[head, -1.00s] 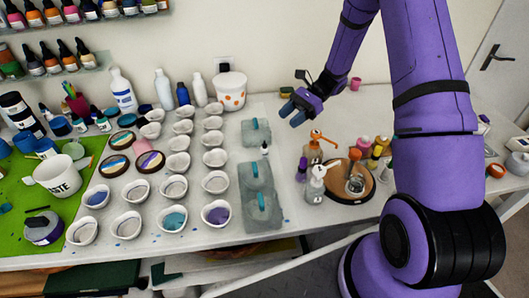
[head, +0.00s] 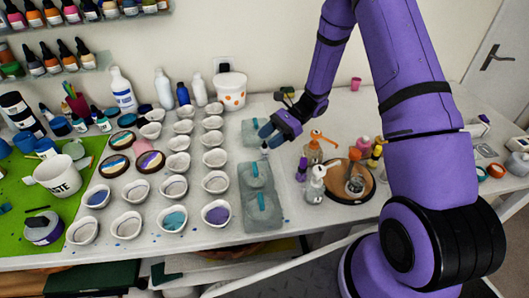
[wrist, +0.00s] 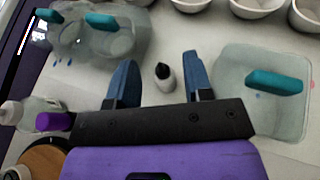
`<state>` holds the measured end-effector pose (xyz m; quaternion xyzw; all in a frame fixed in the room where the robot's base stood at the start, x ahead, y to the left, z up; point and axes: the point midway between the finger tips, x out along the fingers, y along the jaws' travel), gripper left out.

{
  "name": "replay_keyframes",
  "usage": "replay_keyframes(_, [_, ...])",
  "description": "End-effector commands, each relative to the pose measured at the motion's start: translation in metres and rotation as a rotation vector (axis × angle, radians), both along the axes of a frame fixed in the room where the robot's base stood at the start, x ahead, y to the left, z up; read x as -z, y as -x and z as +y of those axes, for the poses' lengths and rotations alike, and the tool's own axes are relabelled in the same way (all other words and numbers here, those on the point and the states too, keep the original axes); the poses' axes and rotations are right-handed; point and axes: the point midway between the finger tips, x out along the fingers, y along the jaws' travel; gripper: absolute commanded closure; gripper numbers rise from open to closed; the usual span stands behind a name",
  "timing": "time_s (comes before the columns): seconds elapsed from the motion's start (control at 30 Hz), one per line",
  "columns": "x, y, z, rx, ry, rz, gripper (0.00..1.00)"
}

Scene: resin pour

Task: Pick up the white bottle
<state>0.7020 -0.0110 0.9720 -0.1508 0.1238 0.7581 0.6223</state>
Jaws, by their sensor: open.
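A small white bottle (wrist: 166,80) with a dark pointed tip stands on the table. In the wrist view it lies between the two blue fingers of my gripper (wrist: 158,72), touching neither as far as I can see. In the head view the bottle (head: 265,149) is partly visible just under my gripper (head: 277,131), beside the grey blocks. My gripper is open and empty, pointing down above it. Other white bottles (head: 163,88) stand at the back by the wall.
Grey blocks with teal tabs (head: 256,190) lie close on both sides of the small bottle. Rows of white cups (head: 178,162) stand to the left. A pump bottle (head: 315,186) and a round wooden board (head: 362,200) are to the right.

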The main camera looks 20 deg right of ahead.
Motion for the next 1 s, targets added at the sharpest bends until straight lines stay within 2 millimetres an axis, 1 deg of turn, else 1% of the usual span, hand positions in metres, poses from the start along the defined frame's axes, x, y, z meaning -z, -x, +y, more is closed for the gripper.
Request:
replay_keyframes(0.03, [0.003,0.002,0.008,-0.003,-0.001,0.003,0.53])
replay_keyframes(0.13, [0.007,0.003,0.017,-0.001,0.0,0.002,0.53])
replay_keyframes(0.37, [0.008,0.004,0.02,0.0,0.0,0.0,0.53])
replay_keyframes(0.4, [0.008,0.004,0.02,0.0,0.0,0.0,0.58])
replay_keyframes(0.47, [0.008,0.004,0.019,0.0,0.0,0.0,0.72])
replay_keyframes(0.5, [0.008,0.004,0.019,0.0,0.0,0.0,0.81])
replay_keyframes(0.57, [0.008,0.004,0.019,0.0,0.0,0.0,0.95])
replay_keyframes(0.6, [0.008,0.004,0.019,0.0,0.0,0.0,1.0])
replay_keyframes(0.87, [0.008,0.004,0.019,0.0,0.0,0.0,1.0])
replay_keyframes(1.0, [-0.001,0.003,0.019,0.0,0.0,-0.002,1.0])
